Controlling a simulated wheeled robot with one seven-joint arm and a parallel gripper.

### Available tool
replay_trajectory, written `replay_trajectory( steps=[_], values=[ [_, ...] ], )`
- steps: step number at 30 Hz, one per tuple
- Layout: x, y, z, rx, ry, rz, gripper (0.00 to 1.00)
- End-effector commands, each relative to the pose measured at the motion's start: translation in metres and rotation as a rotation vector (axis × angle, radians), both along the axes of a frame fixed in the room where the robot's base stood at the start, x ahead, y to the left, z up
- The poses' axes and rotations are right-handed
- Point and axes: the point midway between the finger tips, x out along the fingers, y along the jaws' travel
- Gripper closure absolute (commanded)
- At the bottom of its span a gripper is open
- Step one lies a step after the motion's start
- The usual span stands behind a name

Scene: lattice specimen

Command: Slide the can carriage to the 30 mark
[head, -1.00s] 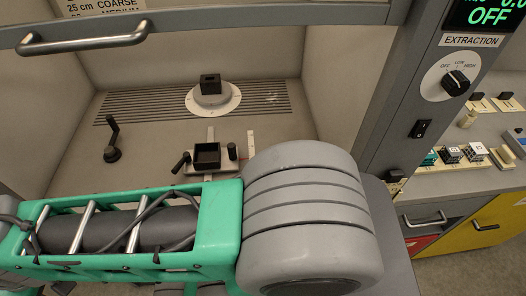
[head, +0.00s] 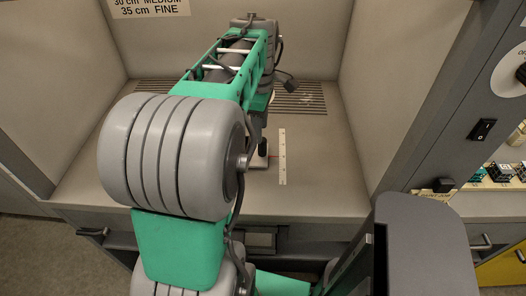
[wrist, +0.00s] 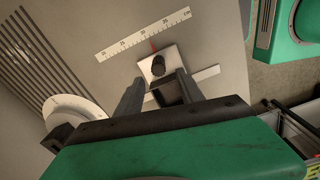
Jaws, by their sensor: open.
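The can carriage shows in the wrist view as a pale plate (wrist: 174,54) with a dark upright knob (wrist: 158,66) and a black square holder (wrist: 168,92). Its red pointer (wrist: 153,46) points at about the middle of the white scale strip (wrist: 142,34); the numbers are too small to read surely. My gripper (wrist: 159,77) is open and empty, with its fingers on either side of the holder and its tips near the knob. In the head view my arm hides most of the carriage; the scale strip (head: 282,158) shows to its right.
A round pale dial (wrist: 78,106) with a dark block (wrist: 58,136) stands near the carriage, by the slotted grille (wrist: 35,50). The hood's side wall (head: 385,70) rises to the right. Bare floor of the hood lies right of the scale.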

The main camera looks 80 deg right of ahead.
Motion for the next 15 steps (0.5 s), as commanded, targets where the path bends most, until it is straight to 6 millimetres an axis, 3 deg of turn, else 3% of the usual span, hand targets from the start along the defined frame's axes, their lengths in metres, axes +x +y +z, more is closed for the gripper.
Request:
replay_trajectory(
  steps=[3,15],
  values=[
    [-0.01,-0.002,-0.009,0.007,0.0,0.002,0.55],
    [-0.008,-0.002,-0.074,0.005,0.0,0.003,0.55]
  ],
)
